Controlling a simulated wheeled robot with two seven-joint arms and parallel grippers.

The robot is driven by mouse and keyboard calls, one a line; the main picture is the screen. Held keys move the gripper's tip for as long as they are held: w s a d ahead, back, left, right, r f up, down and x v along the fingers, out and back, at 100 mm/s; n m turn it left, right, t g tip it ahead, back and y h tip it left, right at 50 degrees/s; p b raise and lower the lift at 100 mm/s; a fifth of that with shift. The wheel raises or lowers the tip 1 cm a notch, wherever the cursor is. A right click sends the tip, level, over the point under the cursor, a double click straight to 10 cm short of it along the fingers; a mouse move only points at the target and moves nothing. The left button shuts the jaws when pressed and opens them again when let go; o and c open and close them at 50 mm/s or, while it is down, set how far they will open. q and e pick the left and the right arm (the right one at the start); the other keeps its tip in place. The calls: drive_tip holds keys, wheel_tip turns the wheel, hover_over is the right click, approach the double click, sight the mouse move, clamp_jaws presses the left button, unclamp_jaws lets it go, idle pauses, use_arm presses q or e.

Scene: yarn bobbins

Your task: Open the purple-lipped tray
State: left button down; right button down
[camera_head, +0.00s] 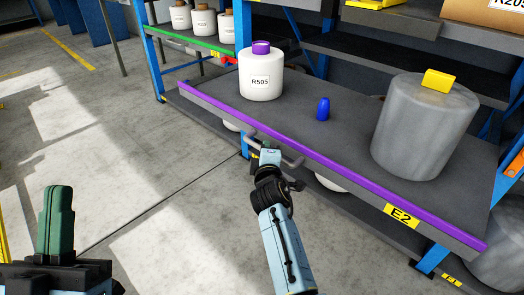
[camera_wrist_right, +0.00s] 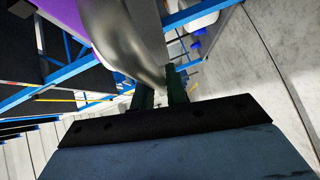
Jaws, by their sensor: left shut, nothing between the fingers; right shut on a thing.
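The purple-lipped tray (camera_head: 345,171) slopes across the right half of the head view, with an E2 label near its right end. It bears a white bobbin R505 (camera_head: 261,82) with a purple top, a small blue item (camera_head: 323,109) and a large grey bobbin (camera_head: 425,130) with a yellow top. My right gripper (camera_head: 270,155) is at the tray's front handle (camera_head: 292,162), shut on it. In the right wrist view, the fingers (camera_wrist_right: 160,92) meet the grey metal handle (camera_wrist_right: 125,40). My left gripper (camera_head: 59,212) is shut and empty at the lower left, away from the tray.
A green-lipped tray (camera_head: 190,40) with several white bobbins is at the upper left of the rack. Blue rack uprights (camera_head: 151,62) stand beside the trays. More bobbins are partly hidden below the purple-lipped tray. The concrete floor (camera_head: 150,180) at left is clear.

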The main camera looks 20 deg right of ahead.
drive_tip(key=c, duration=1.4)
unclamp_jaws()
drive_tip(key=shift+r, duration=0.1)
